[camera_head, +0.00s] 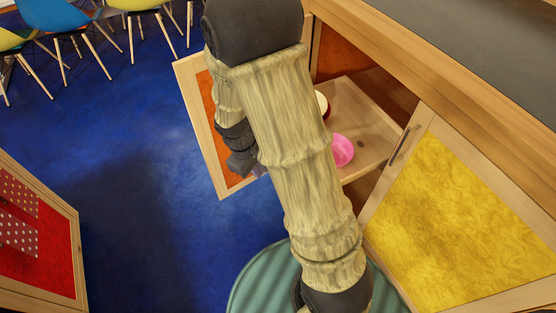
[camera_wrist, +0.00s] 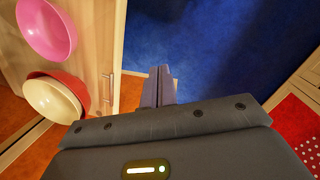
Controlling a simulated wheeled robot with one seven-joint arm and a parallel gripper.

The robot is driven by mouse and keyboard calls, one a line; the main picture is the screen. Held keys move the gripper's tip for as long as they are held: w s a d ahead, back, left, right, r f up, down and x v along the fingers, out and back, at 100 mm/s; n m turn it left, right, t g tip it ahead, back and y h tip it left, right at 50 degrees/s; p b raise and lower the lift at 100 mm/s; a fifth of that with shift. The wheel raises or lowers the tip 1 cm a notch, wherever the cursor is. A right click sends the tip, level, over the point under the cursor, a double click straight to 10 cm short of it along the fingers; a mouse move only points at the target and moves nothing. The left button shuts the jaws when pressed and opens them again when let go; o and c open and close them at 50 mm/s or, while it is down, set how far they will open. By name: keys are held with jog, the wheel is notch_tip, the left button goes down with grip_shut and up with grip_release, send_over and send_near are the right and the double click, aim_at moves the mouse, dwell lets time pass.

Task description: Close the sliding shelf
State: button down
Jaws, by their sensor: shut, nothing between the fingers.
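The sliding shelf (camera_head: 372,118) is a pale wooden board in the open cabinet, extending out between its doors. A pink bowl (camera_head: 342,151) and a red-and-white bowl (camera_head: 322,104) rest on it, the latter partly hidden by my arm. In the wrist view the shelf (camera_wrist: 85,75) is at the left, with the pink bowl (camera_wrist: 47,27) and the red-and-white bowl (camera_wrist: 55,98) on it. My gripper (camera_wrist: 160,72) is shut and empty, to the right of the shelf in that view. In the head view my gripper (camera_head: 258,169) is mostly hidden behind my arm, near the orange door.
The orange-panelled door (camera_head: 205,125) stands open on the left and the yellow-panelled door (camera_head: 455,215) on the right. A counter (camera_head: 490,50) lies above the cabinet. A red-panelled unit (camera_head: 40,235) stands at lower left. Blue floor (camera_head: 140,160) is clear; chairs (camera_head: 70,20) stand far back.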

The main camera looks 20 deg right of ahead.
jog(key=w+a+f+n+t+h+p, duration=0.1)
jog(key=w+f+n+h+p, duration=0.5)
jog(key=n+p, duration=0.6)
jog(key=shift+w+a+f+n+h+p, duration=0.2)
jog(key=shift+a+f+n+h+p, duration=0.15)
jog(key=shift+f, duration=0.5)
jog(key=shift+d, duration=0.1)
jog(key=d+r+p+x, duration=0.2)
jog(key=x, duration=1)
jog(key=shift+d+f, duration=0.25)
jog(key=shift+w, duration=0.1)
